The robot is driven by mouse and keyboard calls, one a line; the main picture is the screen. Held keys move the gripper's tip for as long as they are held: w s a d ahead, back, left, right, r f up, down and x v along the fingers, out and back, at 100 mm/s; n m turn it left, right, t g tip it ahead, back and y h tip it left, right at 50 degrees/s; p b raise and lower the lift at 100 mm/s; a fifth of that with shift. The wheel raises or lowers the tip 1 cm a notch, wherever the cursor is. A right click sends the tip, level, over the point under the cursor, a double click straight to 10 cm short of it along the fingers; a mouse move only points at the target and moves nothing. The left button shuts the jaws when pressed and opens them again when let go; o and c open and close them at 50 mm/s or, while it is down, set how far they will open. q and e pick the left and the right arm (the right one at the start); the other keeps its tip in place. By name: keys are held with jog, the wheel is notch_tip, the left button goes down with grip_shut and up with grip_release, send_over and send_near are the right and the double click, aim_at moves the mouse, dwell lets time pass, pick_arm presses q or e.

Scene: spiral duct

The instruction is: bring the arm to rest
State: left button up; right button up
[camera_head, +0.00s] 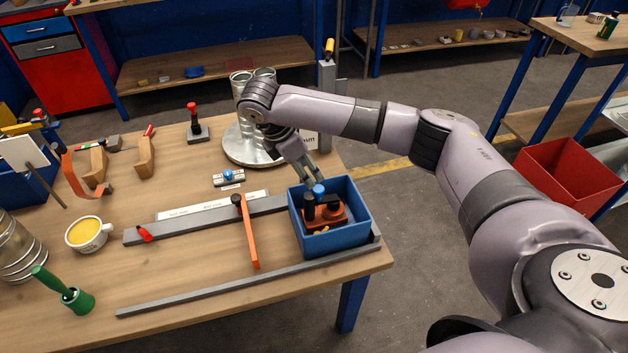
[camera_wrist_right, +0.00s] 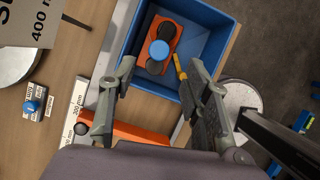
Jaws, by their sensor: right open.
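My right gripper (camera_head: 310,172) is over the back part of the blue bin (camera_head: 342,245), its fingers pointing down toward it. In the wrist view the two fingers (camera_wrist_right: 156,76) are spread apart with nothing between them. The blue bin (camera_wrist_right: 208,42) holds an orange tool (camera_wrist_right: 156,68) with dark knobs and a blue knob. A small yellow and black item (camera_wrist_right: 180,68) lies beside it. The right arm stretches from the lower right across the picture. My left gripper does not show.
A long orange-handled tool (camera_head: 250,235) lies left of the bin across a grey bar. Another grey bar (camera_head: 220,285) runs along the front edge. A round metal base (camera_head: 240,145) stands behind the gripper. A yellow-filled cup (camera_head: 87,234) and green tool (camera_head: 75,298) are at left.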

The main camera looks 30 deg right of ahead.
jog(key=shift+v, duration=1.1)
